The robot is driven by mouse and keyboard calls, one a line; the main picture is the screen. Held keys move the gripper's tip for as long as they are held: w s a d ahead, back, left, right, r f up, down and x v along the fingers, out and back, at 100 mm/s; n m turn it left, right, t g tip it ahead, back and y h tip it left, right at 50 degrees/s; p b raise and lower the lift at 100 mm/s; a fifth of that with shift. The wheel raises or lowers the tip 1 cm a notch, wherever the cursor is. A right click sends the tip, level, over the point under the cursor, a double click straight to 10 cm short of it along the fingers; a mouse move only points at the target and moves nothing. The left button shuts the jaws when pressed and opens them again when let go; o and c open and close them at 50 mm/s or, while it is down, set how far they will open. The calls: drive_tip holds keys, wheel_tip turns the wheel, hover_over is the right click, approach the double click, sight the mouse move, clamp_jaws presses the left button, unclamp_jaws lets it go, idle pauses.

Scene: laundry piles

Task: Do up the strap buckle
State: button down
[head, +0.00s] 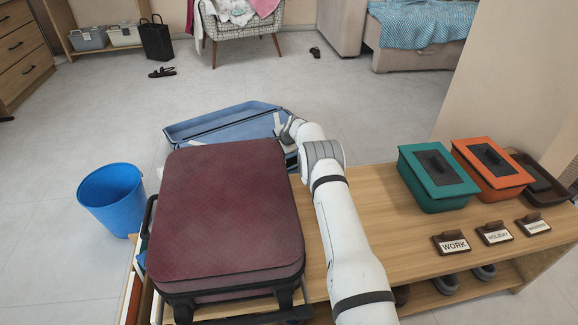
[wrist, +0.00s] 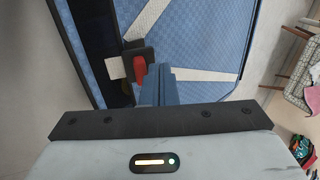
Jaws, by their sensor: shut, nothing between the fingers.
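The dark strap buckle (wrist: 138,58) with a red part lies over the blue lining (wrist: 200,22) of an open case in the wrist view. Pale straps (wrist: 148,18) run from near it, one up, one to the right (wrist: 205,75) and a short piece to the left (wrist: 117,69). My gripper (wrist: 157,75) is shut and empty, its fingertips just right of the red part; I cannot tell if they touch it. Whether the buckle halves are joined is unclear. In the head view the blue open case (head: 190,130) lies beyond a maroon suitcase (head: 228,215), and my arm hides part of it.
A wooden bench (head: 375,200) holds the maroon suitcase. On its right stand a green box (head: 425,190), an orange box (head: 490,180), a brown tray (head: 540,178) and small name signs (head: 452,243). A blue bucket (head: 112,198) stands at left. The floor beyond is mostly free.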

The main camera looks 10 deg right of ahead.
drive_tip(key=shift+w+d, duration=0.15)
drive_tip(key=shift+r, duration=0.2)
drive_tip(key=shift+r+p, duration=0.4)
drive_tip(key=shift+r, duration=0.2)
drive_tip(key=shift+r, duration=0.1)
